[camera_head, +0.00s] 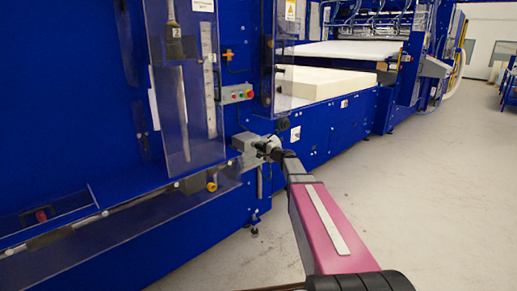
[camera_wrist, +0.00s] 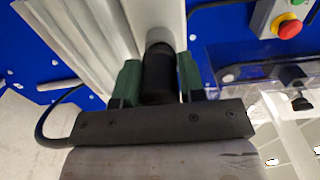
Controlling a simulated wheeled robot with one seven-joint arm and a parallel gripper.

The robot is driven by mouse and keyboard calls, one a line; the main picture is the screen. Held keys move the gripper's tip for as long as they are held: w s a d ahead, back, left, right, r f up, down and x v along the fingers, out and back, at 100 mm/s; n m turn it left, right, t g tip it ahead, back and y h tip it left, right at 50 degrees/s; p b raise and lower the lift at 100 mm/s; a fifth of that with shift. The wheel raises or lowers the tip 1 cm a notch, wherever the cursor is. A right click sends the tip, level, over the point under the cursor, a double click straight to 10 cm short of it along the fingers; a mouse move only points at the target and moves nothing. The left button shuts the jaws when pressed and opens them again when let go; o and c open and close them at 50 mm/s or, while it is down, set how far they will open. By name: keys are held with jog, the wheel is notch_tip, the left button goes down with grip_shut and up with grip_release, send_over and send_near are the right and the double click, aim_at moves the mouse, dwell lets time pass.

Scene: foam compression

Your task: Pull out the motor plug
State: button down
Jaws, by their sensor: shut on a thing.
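The motor plug is a black cylinder (camera_wrist: 158,85) in the wrist view. My gripper (camera_wrist: 158,72) has its green fingers shut on it, one on each side. The far end of the plug meets a pale grey housing (camera_wrist: 160,18); I cannot tell whether it is seated in it or just in front of it. In the head view my gripper (camera_head: 264,147) is at the grey motor box (camera_head: 245,142) on the blue machine's side. The plug itself is hidden or too small to tell there.
A control box with red and green buttons (camera_head: 236,94) sits above the motor box; its red button (camera_wrist: 289,29) shows in the wrist view. A clear guard panel (camera_head: 185,100) hangs to the left. A white foam block (camera_head: 325,85) lies behind. The floor (camera_head: 420,190) to the right is clear.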

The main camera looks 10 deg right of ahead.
jog(key=shift+v, duration=2.45)
